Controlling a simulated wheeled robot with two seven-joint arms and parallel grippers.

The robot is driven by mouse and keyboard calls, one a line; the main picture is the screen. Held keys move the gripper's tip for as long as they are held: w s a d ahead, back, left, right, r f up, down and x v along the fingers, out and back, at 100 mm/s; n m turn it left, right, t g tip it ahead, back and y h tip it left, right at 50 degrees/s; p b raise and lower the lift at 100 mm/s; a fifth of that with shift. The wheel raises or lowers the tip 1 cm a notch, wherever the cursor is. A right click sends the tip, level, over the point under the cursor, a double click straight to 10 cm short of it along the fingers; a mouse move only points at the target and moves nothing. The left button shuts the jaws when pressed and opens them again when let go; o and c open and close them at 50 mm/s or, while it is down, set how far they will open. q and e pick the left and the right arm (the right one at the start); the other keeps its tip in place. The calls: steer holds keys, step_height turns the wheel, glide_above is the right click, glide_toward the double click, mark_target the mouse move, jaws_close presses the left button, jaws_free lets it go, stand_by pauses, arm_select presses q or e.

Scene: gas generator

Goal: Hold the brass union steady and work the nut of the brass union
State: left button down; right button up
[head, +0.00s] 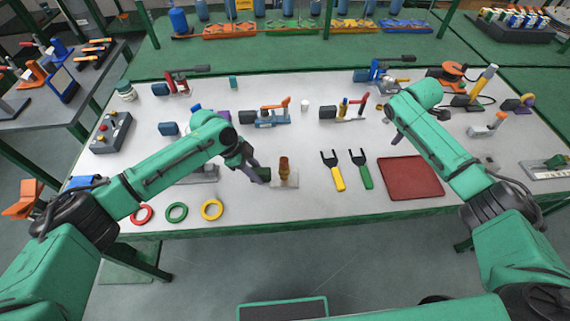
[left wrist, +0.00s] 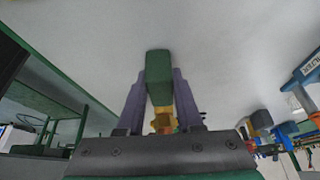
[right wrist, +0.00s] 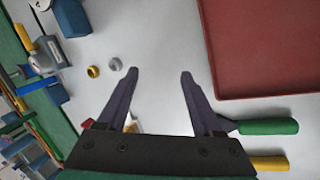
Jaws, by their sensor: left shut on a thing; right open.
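The brass union (head: 285,168) stands upright on a pale base plate (head: 291,182) near the front middle of the table in the head view. A dark green block (head: 264,173) is at its left side. My left gripper (head: 258,170) is shut on this green block, which shows between its fingers in the left wrist view (left wrist: 158,75). Brass-coloured parts (left wrist: 162,121) show low between those fingers. I cannot make out the nut separately. My right gripper (right wrist: 160,73) is open and empty above the table, right of the union and apart from it.
Yellow (head: 336,174) and green (head: 361,172) open-ended wrenches lie right of the union, then a dark red mat (head: 410,177). Red, green and yellow rings (head: 212,210) lie at the front left. Several valve fixtures (head: 265,115) stand behind. Small gold (right wrist: 93,71) and silver rings (right wrist: 115,64) lie near my right gripper.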

steer(key=a, duration=0.3)
steer(key=a+n+y, duration=0.1)
steer(key=a, duration=0.3)
steer(key=a+r+n, duration=0.1)
steer(key=a, duration=0.3)
steer(key=shift+w+r+g+y, duration=0.1)
steer(key=shift+w+g+y, duration=0.2)
steer(key=s+a+r+n+g+y, duration=0.1)
steer(key=s+a+r+n, duration=0.1)
steer(key=a, duration=0.8)
step_height(320, 180, up, 6)
steer(key=n+g, duration=0.2)
steer(key=n, duration=0.4)
glide_above(284, 159)
steer(key=shift+f, duration=0.2)
steer(key=shift+s+a+f, duration=0.1)
step_height(284, 159, down, 9)
steer(key=shift+r, duration=0.1)
jaws_close()
